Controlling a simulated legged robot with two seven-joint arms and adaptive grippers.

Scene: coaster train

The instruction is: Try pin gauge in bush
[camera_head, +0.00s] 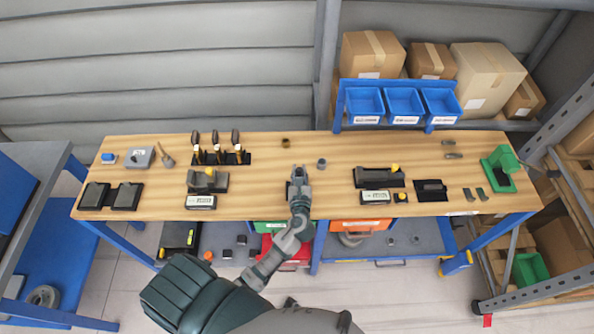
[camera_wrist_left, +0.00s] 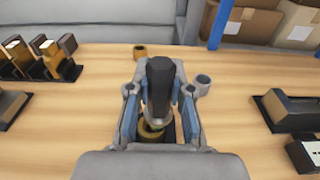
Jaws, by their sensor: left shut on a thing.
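My left gripper (camera_head: 298,178) is over the middle of the workbench, near its front edge. In the left wrist view the left gripper (camera_wrist_left: 160,105) is shut on a pin gauge with a thick black handle (camera_wrist_left: 161,78). A brass-coloured ring, seemingly a bush (camera_wrist_left: 149,131), shows just below the handle between the fingers. The pin's tip is hidden, so I cannot tell whether it is inside the ring. A brown bush (camera_head: 286,143) stands behind the gripper, and a grey bush (camera_head: 322,164) stands to its right. My right gripper is not in view.
A rack with several black-handled gauges (camera_head: 221,157) stands at the back left. Grey fixtures with displays sit left (camera_head: 207,181) and right (camera_head: 379,177) of the gripper. A green press-like tool (camera_head: 500,168) is at the right end. Blue bins (camera_head: 403,102) stand behind the bench (camera_head: 260,170).

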